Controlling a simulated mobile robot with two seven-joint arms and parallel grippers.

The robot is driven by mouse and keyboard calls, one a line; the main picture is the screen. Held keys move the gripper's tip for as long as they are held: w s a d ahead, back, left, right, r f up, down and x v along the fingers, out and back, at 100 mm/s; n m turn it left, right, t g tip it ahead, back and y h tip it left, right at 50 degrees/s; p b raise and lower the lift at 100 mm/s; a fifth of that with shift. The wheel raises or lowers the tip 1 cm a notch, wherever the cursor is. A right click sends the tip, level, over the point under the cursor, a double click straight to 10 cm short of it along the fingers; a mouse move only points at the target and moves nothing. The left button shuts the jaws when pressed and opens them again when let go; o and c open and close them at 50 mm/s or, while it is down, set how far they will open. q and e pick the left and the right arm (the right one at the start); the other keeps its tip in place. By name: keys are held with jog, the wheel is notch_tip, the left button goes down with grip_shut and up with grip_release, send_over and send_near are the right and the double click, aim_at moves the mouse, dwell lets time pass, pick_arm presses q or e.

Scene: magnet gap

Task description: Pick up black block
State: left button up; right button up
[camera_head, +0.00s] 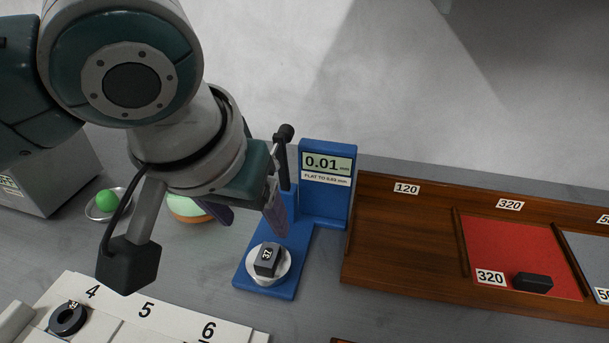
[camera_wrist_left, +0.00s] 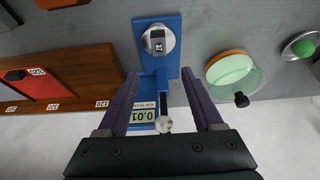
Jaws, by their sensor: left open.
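A dark block with a white label reading 37 (camera_head: 266,259) sits on the round pale plate (camera_head: 281,275) of a blue gauge stand (camera_head: 323,205). In the left wrist view the same block (camera_wrist_left: 157,42) lies beyond the fingertips. My left gripper (camera_head: 250,215) is open and empty above and behind the block, apart from it. In the left wrist view its two purple fingers (camera_wrist_left: 160,76) stand apart on either side of the stand. Another black block (camera_head: 532,282) lies on a red panel at the right, also in the left wrist view (camera_wrist_left: 15,75). My right gripper is not seen.
The gauge's display (camera_head: 326,166) reads 0.01 mm; a dark post rises beside it. A wooden tray (camera_head: 400,235) with panels labelled 120 and 320 stands right. A numbered white rack (camera_head: 115,315) holds a black ring at front left. A green ball (camera_head: 106,201) sits in a dish.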

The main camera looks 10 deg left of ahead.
aim_at(269, 250)
pick_arm(q)
jog(key=x, duration=0.3)
jog(key=shift+w+f+b, duration=0.1)
jog(key=shift+f+b, duration=0.2)
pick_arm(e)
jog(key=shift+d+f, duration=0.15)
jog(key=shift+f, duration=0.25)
pick_arm(q)
jog(key=x, duration=0.3)
jog(key=b+x, duration=0.1)
jog(key=shift+s+f, duration=0.3)
jog(key=shift+f, duration=0.05)
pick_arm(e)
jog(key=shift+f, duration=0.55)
pick_arm(q)
jog(key=shift+w+f, duration=0.25)
jog(key=shift+f, duration=0.2)
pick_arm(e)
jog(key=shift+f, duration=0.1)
pick_arm(q)
grip_shut()
